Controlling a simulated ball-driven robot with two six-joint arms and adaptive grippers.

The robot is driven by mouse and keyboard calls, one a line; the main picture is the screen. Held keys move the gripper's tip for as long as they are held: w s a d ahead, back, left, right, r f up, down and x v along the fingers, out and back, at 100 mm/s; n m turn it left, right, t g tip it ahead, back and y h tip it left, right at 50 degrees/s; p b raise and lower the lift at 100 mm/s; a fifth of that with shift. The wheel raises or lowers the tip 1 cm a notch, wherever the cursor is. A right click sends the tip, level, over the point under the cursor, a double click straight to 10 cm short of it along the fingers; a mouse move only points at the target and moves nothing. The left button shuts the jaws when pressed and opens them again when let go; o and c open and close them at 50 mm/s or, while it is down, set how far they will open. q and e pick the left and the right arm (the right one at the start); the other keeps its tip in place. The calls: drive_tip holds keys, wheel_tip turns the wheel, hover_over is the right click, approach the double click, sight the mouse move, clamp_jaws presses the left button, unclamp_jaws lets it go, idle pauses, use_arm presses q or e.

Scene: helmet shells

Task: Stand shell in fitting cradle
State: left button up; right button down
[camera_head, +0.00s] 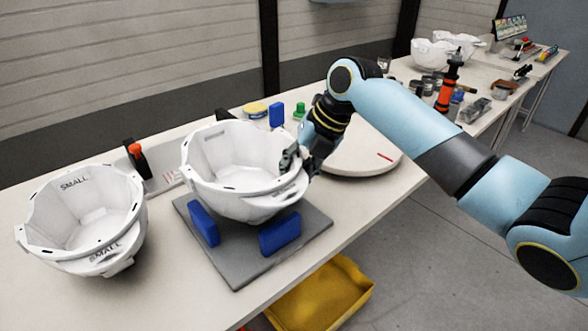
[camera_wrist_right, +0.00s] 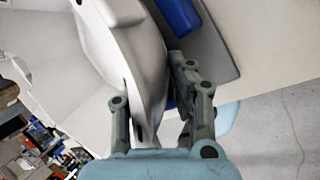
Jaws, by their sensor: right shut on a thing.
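A white helmet shell (camera_head: 235,165), open side up, sits at the cradle, a grey plate (camera_head: 245,268) with blue blocks (camera_head: 280,234). I cannot tell whether it rests on the blocks or hangs just above them. My right gripper (camera_head: 292,160) is shut on the shell's right rim. In the right wrist view the fingers (camera_wrist_right: 155,105) are on both sides of the shell's wall (camera_wrist_right: 130,50). A second white shell (camera_head: 85,215), marked SMALL, lies open side up on the table at the left. My left gripper is not in view.
A round white turntable-like disc (camera_head: 350,155) stands behind my right gripper. A grey tray with an orange-and-black tool (camera_head: 138,155) is behind the shells. A yellow bin (camera_head: 325,295) is below the table's front edge. Bottles and more white shells (camera_head: 432,53) stand farther right.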

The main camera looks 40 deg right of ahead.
drive_tip(key=shift+f, duration=0.35)
drive_tip(key=c, duration=1.2)
unclamp_jaws()
drive_tip(key=shift+o, duration=0.2)
drive_tip(key=v, duration=1.2)
drive_tip(key=shift+s, duration=0.1)
